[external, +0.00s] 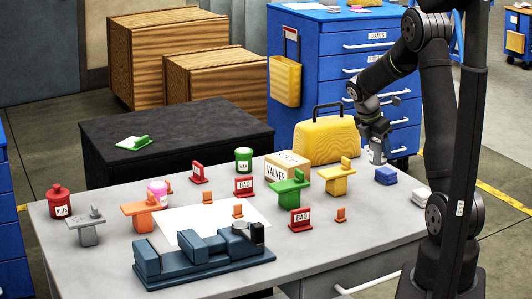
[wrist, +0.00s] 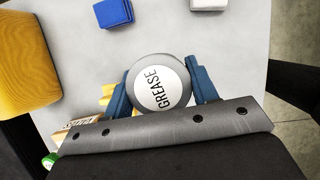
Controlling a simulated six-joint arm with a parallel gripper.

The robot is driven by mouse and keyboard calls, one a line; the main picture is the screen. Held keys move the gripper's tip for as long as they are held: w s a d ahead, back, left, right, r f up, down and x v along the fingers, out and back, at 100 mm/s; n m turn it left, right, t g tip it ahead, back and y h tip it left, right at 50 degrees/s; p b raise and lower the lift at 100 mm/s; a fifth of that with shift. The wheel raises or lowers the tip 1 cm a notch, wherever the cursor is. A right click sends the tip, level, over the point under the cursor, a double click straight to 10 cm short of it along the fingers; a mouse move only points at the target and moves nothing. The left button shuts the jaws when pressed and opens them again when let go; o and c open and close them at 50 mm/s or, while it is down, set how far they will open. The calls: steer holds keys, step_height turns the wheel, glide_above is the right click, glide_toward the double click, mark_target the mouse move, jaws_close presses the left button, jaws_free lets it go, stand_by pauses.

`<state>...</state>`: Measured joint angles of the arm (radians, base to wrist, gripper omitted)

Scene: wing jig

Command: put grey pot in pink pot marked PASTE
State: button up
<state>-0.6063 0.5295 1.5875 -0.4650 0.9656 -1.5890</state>
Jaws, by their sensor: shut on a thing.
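The grey pot (wrist: 160,85) has a round white top label reading GREASE. It fills the middle of the wrist view between the two blue fingers of my gripper (wrist: 162,92). In the external view my gripper (external: 376,146) is shut on the grey pot (external: 377,157) and holds it above the right part of the table. The pink pot (external: 157,189) stands at the table's left, partly hidden behind an orange T-shaped stand. I cannot read its label. The pink pot is not in the wrist view.
A yellow case (external: 325,140) and a VALVES box (external: 285,168) stand left of my gripper. Blue blocks (external: 386,176) lie below right. Green (external: 289,185) and yellow (external: 337,179) stands, red BAD signs and a blue vise (external: 205,255) stand around the white sheet (external: 215,220).

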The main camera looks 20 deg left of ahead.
steer(key=s+a+r+n+y, duration=0.15)
steer(key=a+n, duration=0.45)
steer(key=a, duration=1)
steer(key=s+a+r+n+y, duration=0.1)
steer(key=a+r+n+y, duration=0.3)
steer(key=a, duration=1.3)
steer(key=n+g+y, duration=0.1)
steer(key=n, duration=0.9)
glide_above(157, 185)
step_height(157, 185, down, 6)
steer(key=shift+f, duration=0.1)
steer(key=shift+w+f, duration=0.1)
steer(key=shift+f, duration=1.9)
steer(key=shift+f, duration=0.1)
steer(key=o, duration=1)
steer(key=shift+o, duration=0.2)
